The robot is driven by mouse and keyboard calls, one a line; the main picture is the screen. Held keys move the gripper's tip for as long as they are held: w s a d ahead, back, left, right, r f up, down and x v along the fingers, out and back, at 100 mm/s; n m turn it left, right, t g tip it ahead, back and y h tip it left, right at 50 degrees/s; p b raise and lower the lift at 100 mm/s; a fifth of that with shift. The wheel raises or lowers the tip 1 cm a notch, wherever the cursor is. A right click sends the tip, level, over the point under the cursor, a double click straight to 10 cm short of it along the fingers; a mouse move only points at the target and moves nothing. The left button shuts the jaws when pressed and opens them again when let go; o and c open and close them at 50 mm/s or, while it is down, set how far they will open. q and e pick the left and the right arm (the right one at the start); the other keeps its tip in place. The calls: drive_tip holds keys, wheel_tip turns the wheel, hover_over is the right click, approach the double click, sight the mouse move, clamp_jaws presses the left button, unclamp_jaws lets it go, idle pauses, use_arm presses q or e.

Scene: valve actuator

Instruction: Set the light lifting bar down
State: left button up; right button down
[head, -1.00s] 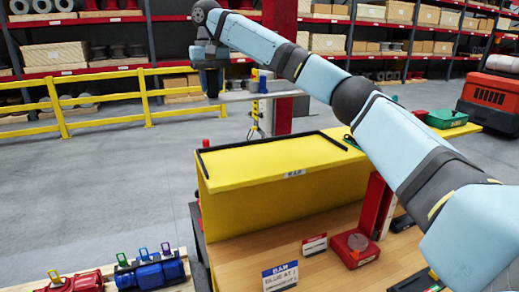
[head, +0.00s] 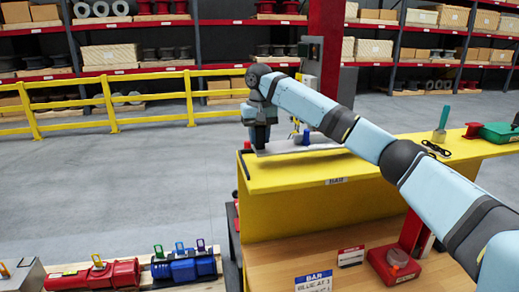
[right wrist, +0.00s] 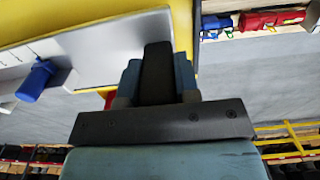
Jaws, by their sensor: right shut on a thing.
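The light lifting bar (head: 285,148) is a flat silver-grey bar with a blue fitting (head: 305,137) on it. It is level, at or just over the far left part of the yellow bench top (head: 290,174); I cannot tell whether it touches. My right gripper (head: 261,146) points down and is shut on the bar's left end. In the right wrist view the bar (right wrist: 115,48) runs left from my gripper (right wrist: 157,62), over yellow, and the blue fitting (right wrist: 38,80) shows at left. My forearm hides the bar's right end. My left gripper is not in view.
A red stand (head: 397,262) and a sign (head: 313,282) are on the wooden surface below. Red and blue valve bodies (head: 185,267) lie at lower left.

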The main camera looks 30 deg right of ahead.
sight(259, 149)
wheel_tip(259, 149, down, 4)
drive_tip(key=shift+w+r+p, duration=0.1)
drive_tip(key=shift+p, duration=0.35)
drive_tip(key=shift+f, duration=0.3)
use_arm(q)
drive_tip(key=shift+s+f, duration=0.15)
drive_tip(key=shift+f, duration=0.05)
use_arm(e)
drive_tip(key=c, duration=0.8)
unclamp_jaws()
drive_tip(key=shift+f, duration=0.1)
drive_tip(key=shift+c, duration=0.2)
use_arm(q)
drive_tip(key=shift+r, duration=0.2)
